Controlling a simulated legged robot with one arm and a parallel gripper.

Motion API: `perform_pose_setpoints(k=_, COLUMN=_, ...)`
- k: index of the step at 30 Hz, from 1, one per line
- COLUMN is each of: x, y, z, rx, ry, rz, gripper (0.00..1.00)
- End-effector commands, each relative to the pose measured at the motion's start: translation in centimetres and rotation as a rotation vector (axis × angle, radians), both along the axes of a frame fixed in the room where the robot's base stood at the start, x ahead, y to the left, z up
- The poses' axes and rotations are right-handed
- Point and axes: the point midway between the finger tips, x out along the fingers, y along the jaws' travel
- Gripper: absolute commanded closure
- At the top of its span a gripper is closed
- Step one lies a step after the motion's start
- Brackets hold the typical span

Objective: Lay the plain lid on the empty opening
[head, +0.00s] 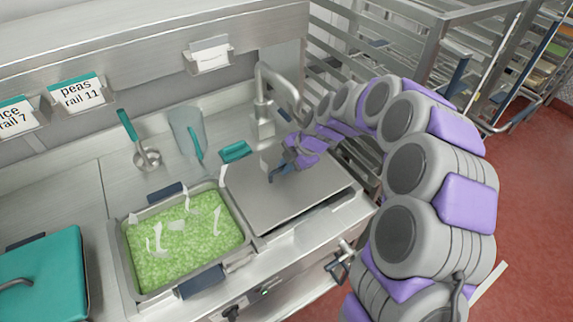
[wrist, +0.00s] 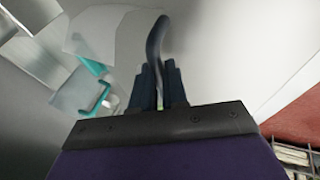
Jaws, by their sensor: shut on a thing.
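The plain lid (head: 290,205) is a flat grey metal plate to the right of the pan of peas. It lies level over the place beside the pan, and I cannot tell whether it rests on the rim or hangs just above it. Any opening under it is hidden. My gripper (head: 284,170) is over the lid's rear middle, shut on its dark handle. In the wrist view the dark curved handle (wrist: 155,45) rises between the closed fingers of my gripper (wrist: 158,80), with the lid's grey surface (wrist: 215,60) around it.
The pan of green peas (head: 185,240) with pale strips on top adjoins the lid on the left. A teal lid (head: 45,275) is far left. A rack (head: 400,40) is beyond.

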Motion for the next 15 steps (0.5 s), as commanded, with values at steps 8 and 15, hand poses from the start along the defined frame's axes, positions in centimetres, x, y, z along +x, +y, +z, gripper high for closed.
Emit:
perform_pose_setpoints(k=8, x=0.0, y=-0.2, z=-0.9, rx=0.003, ry=-0.002, rz=0.0, gripper=1.0)
perform_pose_setpoints(k=15, x=0.1, y=-0.2, z=-1.4, rx=0.003, ry=-0.002, rz=0.0, gripper=1.0)
